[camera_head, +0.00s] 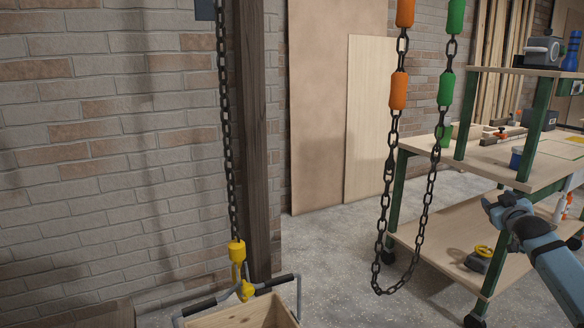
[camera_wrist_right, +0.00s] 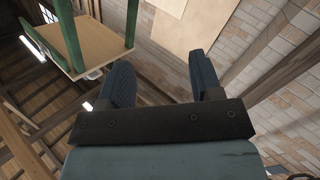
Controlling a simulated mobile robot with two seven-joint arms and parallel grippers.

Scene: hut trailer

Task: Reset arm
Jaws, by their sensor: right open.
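My right arm, blue-grey, comes in from the lower right in the head view. Its gripper (camera_head: 500,202) is raised in front of the workbench (camera_head: 455,245). In the right wrist view the two dark ribbed fingers of the gripper (camera_wrist_right: 159,75) stand well apart, with nothing between them. My left arm and gripper are not in view.
A chain loop with orange (camera_head: 398,92) and green (camera_head: 445,90) sleeves hangs left of my right gripper. Another chain (camera_head: 226,130) with a yellow hook (camera_head: 240,270) hangs over a wooden crate (camera_head: 245,315). Grey floor (camera_head: 330,250) is clear between crate and workbench.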

